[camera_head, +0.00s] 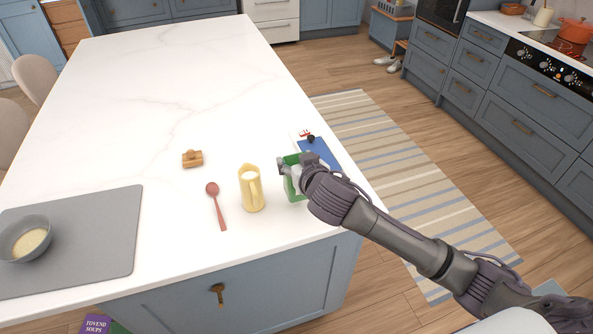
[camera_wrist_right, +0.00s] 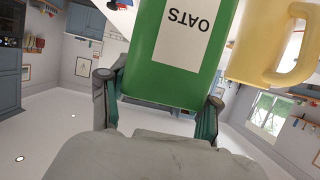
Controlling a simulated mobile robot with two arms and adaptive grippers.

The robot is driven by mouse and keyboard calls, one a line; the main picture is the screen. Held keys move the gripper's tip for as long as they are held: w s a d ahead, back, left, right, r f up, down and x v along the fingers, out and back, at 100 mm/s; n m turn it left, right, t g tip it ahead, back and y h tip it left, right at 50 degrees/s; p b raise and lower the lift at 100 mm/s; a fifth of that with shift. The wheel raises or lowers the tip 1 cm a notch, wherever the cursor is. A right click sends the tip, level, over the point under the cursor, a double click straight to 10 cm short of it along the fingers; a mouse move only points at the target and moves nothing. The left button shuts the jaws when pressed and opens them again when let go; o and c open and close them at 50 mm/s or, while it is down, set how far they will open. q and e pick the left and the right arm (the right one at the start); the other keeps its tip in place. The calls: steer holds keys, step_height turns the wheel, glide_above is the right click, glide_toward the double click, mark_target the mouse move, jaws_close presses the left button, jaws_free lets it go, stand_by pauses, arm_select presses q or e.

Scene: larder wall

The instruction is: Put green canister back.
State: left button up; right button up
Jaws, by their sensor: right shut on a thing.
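The green canister (camera_wrist_right: 155,88) has a white label reading OATS, which appears upside down in the right wrist view. My right gripper (camera_wrist_right: 160,112) is shut on it, with one finger on each side. In the head view the canister (camera_head: 291,188) is at the front right part of the white island top, partly hidden by my right gripper (camera_head: 296,176). I cannot tell whether it touches the top. My left gripper is in neither view.
A yellow jug (camera_head: 251,190) stands just left of the canister. A red spoon (camera_head: 216,204), a small wooden item (camera_head: 192,159) and a blue item (camera_head: 319,152) lie nearby. A grey mat (camera_head: 120,235) with a bowl (camera_head: 26,238) is at left. The island's far part is clear.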

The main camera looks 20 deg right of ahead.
step_height(320, 180, down, 4)
steer(key=shift+r+p, duration=0.25)
steer(key=shift+p, duration=0.1)
steer(key=shift+f, duration=0.2)
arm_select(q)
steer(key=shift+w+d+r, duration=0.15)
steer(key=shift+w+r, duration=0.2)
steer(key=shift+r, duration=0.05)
arm_select(e)
steer(key=shift+f, duration=0.2)
steer(key=o, duration=1.3)
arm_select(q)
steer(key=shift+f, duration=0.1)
arm_select(e)
steer(key=shift+o, duration=0.2)
